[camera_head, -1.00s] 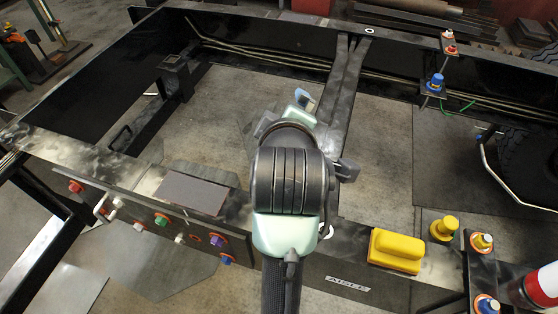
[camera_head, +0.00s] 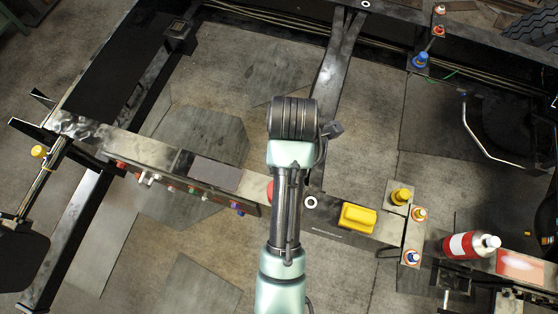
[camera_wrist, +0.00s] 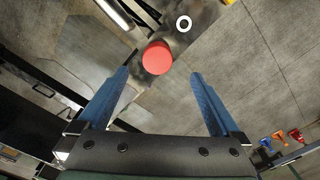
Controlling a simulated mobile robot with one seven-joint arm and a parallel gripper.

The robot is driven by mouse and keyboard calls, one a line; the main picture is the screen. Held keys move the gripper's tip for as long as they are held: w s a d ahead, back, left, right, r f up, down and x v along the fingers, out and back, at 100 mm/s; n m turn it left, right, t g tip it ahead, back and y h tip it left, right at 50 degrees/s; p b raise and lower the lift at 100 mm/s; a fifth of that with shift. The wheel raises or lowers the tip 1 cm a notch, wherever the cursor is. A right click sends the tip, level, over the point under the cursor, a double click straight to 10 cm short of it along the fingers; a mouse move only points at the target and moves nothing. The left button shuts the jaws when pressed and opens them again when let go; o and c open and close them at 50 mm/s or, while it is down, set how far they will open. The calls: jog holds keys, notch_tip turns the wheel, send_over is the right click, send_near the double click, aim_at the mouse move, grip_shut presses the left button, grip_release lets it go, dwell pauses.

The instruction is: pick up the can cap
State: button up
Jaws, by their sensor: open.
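A round red cap (camera_wrist: 157,58), which I take for the can cap, lies on the dark chassis beam in the wrist view. In the head view only its left edge (camera_head: 270,190) shows beside my arm, which hides the rest. My gripper (camera_wrist: 159,74) is open and empty, with its blue fingers spread wide. In the wrist view the cap appears between and just beyond the fingertips, apart from both. The height of the gripper above it cannot be told. My arm hides the gripper in the head view.
A white ring (camera_head: 310,202) lies on the beam right of the cap. A yellow block (camera_head: 358,217), a yellow knob (camera_head: 401,196) and a red-and-white can (camera_head: 470,245) are further right. A grey plate (camera_head: 214,174) lies left. Open floor shows around the beam.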

notch_tip(320, 180, down, 6)
jog(key=b, duration=0.3)
jog(key=shift+s+r, duration=0.15)
jog(key=shift+r, duration=0.1)
notch_tip(320, 180, down, 2)
jog(key=shift+a+f+p, duration=0.25)
jog(key=shift+f+p, duration=0.25)
jog(key=shift+f, duration=0.85)
jog(key=shift+a+f+p, duration=0.2)
jog(key=shift+f+p, duration=0.25)
jog(key=shift+f, duration=0.85)
jog(key=c, duration=1.4)
